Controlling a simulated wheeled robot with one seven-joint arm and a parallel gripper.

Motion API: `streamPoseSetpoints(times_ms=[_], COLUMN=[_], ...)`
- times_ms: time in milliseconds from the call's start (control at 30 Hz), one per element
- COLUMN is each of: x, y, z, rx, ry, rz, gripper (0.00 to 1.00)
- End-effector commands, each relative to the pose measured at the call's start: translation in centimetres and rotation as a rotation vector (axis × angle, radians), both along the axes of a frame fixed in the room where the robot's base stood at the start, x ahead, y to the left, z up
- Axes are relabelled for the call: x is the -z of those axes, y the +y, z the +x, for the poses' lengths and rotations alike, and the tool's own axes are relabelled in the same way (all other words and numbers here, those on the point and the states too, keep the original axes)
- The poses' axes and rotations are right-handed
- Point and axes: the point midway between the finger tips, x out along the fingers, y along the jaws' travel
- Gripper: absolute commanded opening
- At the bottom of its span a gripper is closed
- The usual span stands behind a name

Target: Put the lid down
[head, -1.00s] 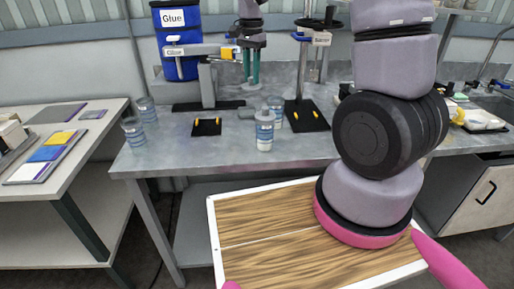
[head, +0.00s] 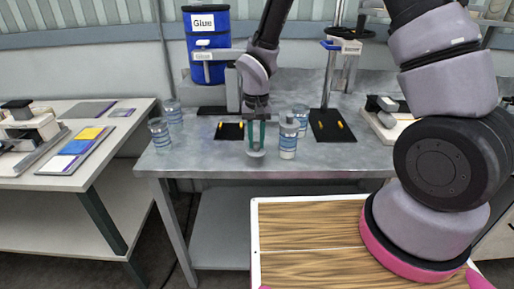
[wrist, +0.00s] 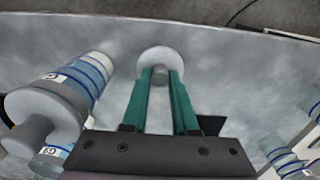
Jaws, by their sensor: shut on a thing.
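A round grey lid (head: 256,153) with a small knob is under my gripper near the front edge of the metal table. My gripper (head: 256,138), with green fingers, points down and is shut on the lid's knob. In the wrist view the lid (wrist: 158,54) shows as a disc between and beyond the fingertips (wrist: 160,78). I cannot tell whether the lid touches the tabletop. A labelled jar with a grey lid (head: 288,142) stands just right of my gripper; this jar also shows at the left of the wrist view (wrist: 85,85).
Another jar (head: 300,116) stands behind it. Two more jars (head: 160,134) (head: 173,112) stand at the table's left end. Black pads (head: 229,131) (head: 331,125) with yellow pegs lie behind. A wooden-topped tray (head: 310,265) is in front. Bare tabletop (head: 205,152) lies left of my gripper.

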Motion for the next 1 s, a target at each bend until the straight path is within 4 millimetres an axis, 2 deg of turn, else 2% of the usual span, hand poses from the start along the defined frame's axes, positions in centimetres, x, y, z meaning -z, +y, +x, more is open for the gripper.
streamPoseSetpoints(times_ms=[100,167,500,533,600,1000], x=[1.9,2.5,2.8,2.9,2.8,2.3], y=[0.0,0.0,0.0,0.0,0.0,0.0], z=[-0.1,-0.1,0.0,0.0,0.0,0.1], rx=[0.000,0.001,0.001,0.001,0.001,0.003], ry=[0.003,0.003,0.001,0.000,0.000,-0.001], rz=[-0.002,-0.002,-0.001,0.000,0.000,0.000], gripper=[0.00,0.00,0.00,0.31,0.57,0.57])
